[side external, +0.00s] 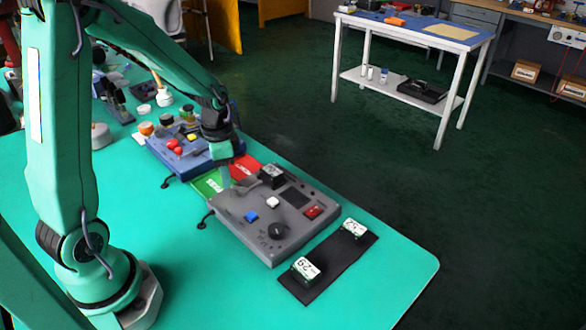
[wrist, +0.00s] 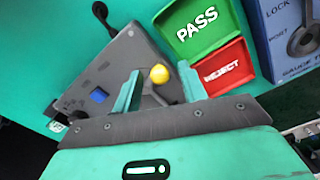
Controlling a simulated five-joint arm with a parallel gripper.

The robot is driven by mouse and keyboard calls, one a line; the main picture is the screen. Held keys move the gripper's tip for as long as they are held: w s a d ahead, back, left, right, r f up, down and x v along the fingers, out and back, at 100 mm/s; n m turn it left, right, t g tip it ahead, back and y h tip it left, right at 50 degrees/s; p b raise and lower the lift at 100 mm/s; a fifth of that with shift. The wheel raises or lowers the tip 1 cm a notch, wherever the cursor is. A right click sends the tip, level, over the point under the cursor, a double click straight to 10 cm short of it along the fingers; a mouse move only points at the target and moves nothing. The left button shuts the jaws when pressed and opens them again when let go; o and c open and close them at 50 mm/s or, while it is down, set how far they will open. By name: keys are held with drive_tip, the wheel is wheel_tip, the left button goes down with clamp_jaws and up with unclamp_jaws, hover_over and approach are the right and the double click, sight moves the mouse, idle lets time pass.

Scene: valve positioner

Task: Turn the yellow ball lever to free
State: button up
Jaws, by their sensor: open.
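The yellow ball (wrist: 159,74) of the lever shows in the wrist view, above the grey valve box (wrist: 118,68), between my two fingertips. My gripper (wrist: 160,82) is open, with one finger on each side of the ball; I cannot tell whether either touches it. The lever's arm and any "free" marking cannot be made out. A blue button (wrist: 97,95) sits on the box.
A green PASS tray (wrist: 190,40) and red REJECT tray (wrist: 225,72) lie beside the grey box. A blue device (side external: 193,158) with knobs stands behind. A black mat (side external: 328,268) with two numbered blocks lies right of the box.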

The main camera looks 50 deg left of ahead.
drive_tip(key=shift+f, duration=0.15)
drive_tip(key=shift+c, duration=0.2)
clamp_jaws()
drive_tip(key=shift+s+n, duration=0.1)
drive_tip(key=shift+n, duration=0.2)
drive_tip(key=shift+s+d+n, duration=0.15)
drive_tip(key=shift+s+n, duration=0.1)
drive_tip(key=shift+n, duration=0.35)
drive_tip(key=shift+s+d+n, duration=0.15)
drive_tip(key=shift+s+n, duration=0.05)
drive_tip(key=shift+n, duration=0.4)
drive_tip(key=n, duration=0.1)
drive_tip(key=s+d+n, duration=0.1)
drive_tip(key=n, duration=0.1)
drive_tip(key=shift+n, duration=0.3)
drive_tip(key=n, duration=0.1)
drive_tip(key=d+n, duration=0.1)
drive_tip(key=n, duration=0.1)
drive_tip(key=shift+s+d+n, duration=0.2)
drive_tip(key=shift+s+n, duration=0.1)
drive_tip(key=shift+s, duration=0.05)
drive_tip(key=shift+s+d+n, duration=0.1)
drive_tip(key=shift+d+n, duration=0.3)
drive_tip(key=shift+n, duration=0.6)
drive_tip(key=shift+d+n, duration=0.35)
drive_tip(key=shift+n, duration=0.65)
